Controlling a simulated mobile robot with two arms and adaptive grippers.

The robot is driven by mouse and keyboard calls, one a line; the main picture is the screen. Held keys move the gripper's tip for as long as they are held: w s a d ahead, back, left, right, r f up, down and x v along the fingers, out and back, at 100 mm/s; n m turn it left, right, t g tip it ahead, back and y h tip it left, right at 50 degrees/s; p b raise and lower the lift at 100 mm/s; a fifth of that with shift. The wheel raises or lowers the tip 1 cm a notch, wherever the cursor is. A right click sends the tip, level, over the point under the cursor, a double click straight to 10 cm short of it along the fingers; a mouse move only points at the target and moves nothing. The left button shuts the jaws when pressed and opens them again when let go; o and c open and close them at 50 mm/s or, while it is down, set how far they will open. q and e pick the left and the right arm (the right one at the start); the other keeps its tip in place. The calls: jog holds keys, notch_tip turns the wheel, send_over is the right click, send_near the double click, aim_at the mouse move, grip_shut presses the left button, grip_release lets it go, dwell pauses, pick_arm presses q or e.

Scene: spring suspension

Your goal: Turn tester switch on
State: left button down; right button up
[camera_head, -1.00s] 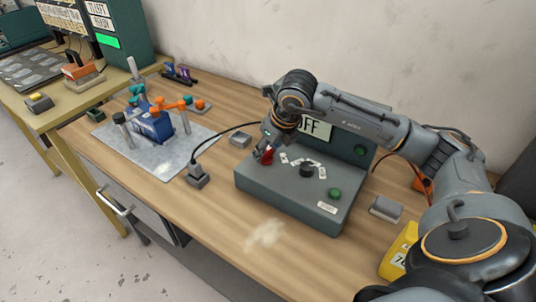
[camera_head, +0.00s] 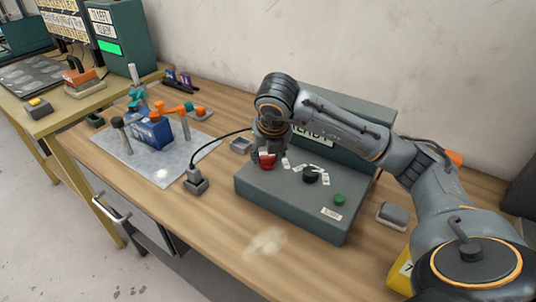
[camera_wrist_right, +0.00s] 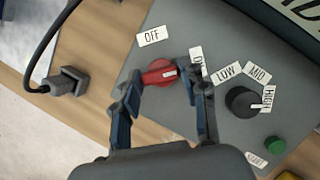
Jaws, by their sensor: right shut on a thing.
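The tester (camera_head: 290,213) is a grey-green box on the wooden bench. The tester's display (camera_head: 312,133) is partly hidden by my arm and shows letters like READY. My left gripper is out of view.
A black dial (camera_wrist_right: 241,101) with LOW, MID and HIGH labels points at HIGH. A green START button (camera_head: 339,200) is at the front right. A cable plug (camera_head: 195,182) stands left of the tester. A clamp fixture (camera_head: 150,132) sits on a metal plate.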

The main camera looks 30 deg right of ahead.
dwell(0.3)
jog(key=o, duration=1.1)
jog(key=shift+o, duration=0.2)
jog(key=shift+r, duration=0.1)
jog(key=v, duration=1.1)
jog(key=shift+s+r, duration=0.25)
jog(key=shift+r, duration=0.1)
